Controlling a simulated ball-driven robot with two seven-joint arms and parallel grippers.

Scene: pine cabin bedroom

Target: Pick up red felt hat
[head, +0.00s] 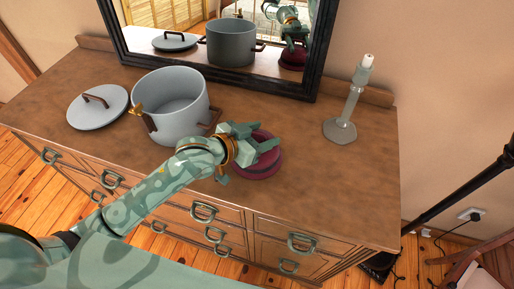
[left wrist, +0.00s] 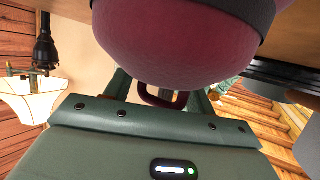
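The red felt hat (head: 262,168), dark red with a dark band, sits on the brown dresser top near its front edge. My left gripper (head: 262,137) is at the hat, with its fingers over the crown. In the left wrist view the hat (left wrist: 180,45) fills the top middle, very close, and hides the fingertips. The visible parts of the two fingers (left wrist: 160,95) stand apart, so the gripper looks open; I cannot tell whether they touch the hat. My right gripper is not in view.
A grey pot (head: 170,95) stands left of the hat, behind my left forearm, with its lid (head: 97,107) farther left. A candlestick (head: 345,105) stands to the right. A black-framed mirror (head: 315,55) rises at the back. The dresser top (head: 335,185) is clear right of the hat.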

